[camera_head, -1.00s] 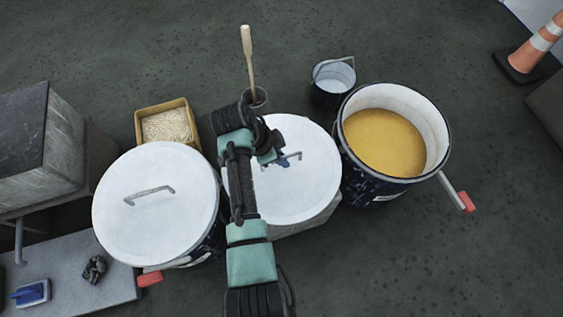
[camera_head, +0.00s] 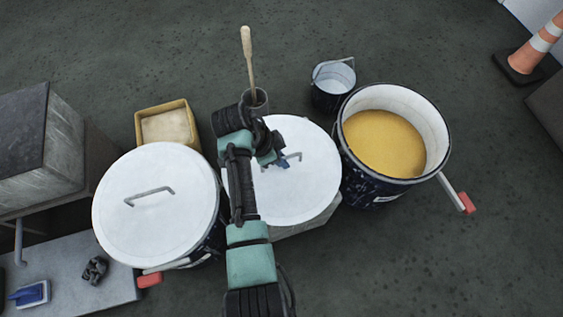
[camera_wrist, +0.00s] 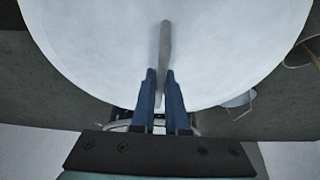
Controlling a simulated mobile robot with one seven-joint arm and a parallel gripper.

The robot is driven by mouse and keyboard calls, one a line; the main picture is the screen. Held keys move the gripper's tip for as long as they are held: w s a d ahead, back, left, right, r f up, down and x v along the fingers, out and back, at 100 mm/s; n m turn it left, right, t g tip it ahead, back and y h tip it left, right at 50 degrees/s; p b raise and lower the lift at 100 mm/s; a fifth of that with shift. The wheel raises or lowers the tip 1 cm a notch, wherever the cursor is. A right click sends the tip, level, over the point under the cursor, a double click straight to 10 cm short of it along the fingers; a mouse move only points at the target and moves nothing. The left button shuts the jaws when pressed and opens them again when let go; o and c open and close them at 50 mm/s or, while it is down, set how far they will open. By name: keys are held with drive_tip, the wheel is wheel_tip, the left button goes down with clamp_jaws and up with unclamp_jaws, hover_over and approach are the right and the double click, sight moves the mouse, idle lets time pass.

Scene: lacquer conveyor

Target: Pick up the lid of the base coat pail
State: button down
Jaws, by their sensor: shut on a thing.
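My gripper (camera_wrist: 160,80) is shut on the bar handle (camera_wrist: 165,45) of the middle white round lid (camera_head: 305,195). The blue fingers stand on both sides of the handle in the wrist view, where the lid also fills the upper part (camera_wrist: 90,45). The lid lies over a pale grey block-like support (camera_head: 300,230); I cannot tell whether they touch. To its right, an open dark pail (camera_head: 440,125) holds ochre-yellow material. To its left, another dark pail (camera_head: 208,245) is covered by a white lid (camera_head: 150,230) with a bar handle. No label naming the base coat is readable.
A grey box (camera_head: 35,140) and bench (camera_head: 85,250) stand left. A traffic cone (camera_head: 535,50) is far right. Floor is clear at lower right.

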wheel_tip(320, 180, up, 11)
drive_tip(key=p, duration=0.6)
drive_tip(key=shift+f, duration=0.2)
drive_tip(key=r+n+t+p, duration=0.1)
drive_tip(key=n, duration=0.2)
wheel_tip(320, 180, up, 8)
drive_tip(key=n+t+y+p, duration=0.2)
drive_tip(key=n+y+p, duration=0.25)
drive_tip(key=n, duration=0.65)
hover_over(281, 173)
drive_tip(key=w+r+p+v, duration=0.1)
drive_tip(key=w+p+v, duration=0.1)
drive_tip(key=p+v, duration=1.5)
drive_tip(key=w+a+r+p+v, duration=0.1)
drive_tip(key=w+p+v, duration=0.2)
drive_tip(key=p+v, duration=1.4)
drive_tip(key=p, duration=0.3)
drive_tip(key=shift+w, duration=0.15)
